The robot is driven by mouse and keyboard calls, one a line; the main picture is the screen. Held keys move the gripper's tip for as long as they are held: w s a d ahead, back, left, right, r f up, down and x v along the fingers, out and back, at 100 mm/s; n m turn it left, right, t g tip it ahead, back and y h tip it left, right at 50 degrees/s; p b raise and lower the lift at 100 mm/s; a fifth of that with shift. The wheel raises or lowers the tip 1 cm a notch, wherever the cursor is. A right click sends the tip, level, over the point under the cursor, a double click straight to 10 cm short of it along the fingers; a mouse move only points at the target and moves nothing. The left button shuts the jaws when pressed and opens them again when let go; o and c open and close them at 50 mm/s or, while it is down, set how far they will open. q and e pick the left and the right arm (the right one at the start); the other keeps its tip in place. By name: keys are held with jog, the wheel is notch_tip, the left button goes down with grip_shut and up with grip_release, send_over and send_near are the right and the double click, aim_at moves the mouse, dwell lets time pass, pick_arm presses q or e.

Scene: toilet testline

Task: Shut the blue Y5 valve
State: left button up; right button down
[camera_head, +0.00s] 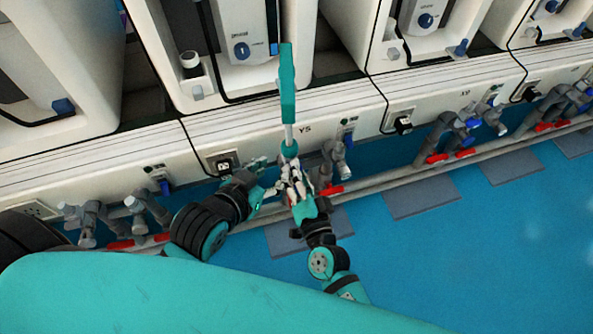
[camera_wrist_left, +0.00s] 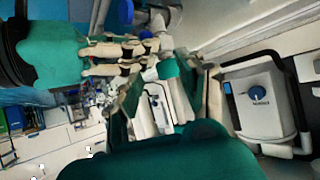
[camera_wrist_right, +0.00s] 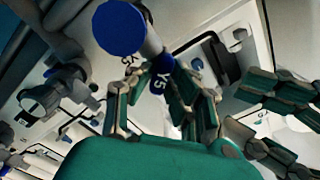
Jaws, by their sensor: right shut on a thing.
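Grey pipes with red handles (camera_head: 330,190) are close at the right. More pipes and valves (camera_head: 450,140) follow along the line.

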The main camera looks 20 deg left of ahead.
jog(key=shift+m, duration=0.9)
jog(key=m, duration=0.2)
jog(key=shift+f+m, duration=0.15)
jog(key=shift+m, duration=0.15)
pick_arm(q)
jog(key=shift+w+d+r+t+h+b, duration=0.25)
jog(key=shift+w+r+t, duration=0.35)
jog(key=shift+r, duration=0.3)
jog(key=shift+w+d+r+t+h+b, duration=0.2)
jog(key=shift+w+d+r+t, duration=0.1)
jog(key=shift+w+r+t, duration=0.45)
pick_arm(e)
jog(key=shift+d+m, duration=0.1)
jog(key=shift+m, duration=1.6)
pick_arm(q)
jog(key=shift+s+r, duration=0.15)
jog(key=shift+s, duration=0.05)
pick_arm(e)
jog(key=c, duration=1.2)
grip_release()
jog(key=shift+c, duration=0.2)
jog(key=shift+f, duration=0.1)
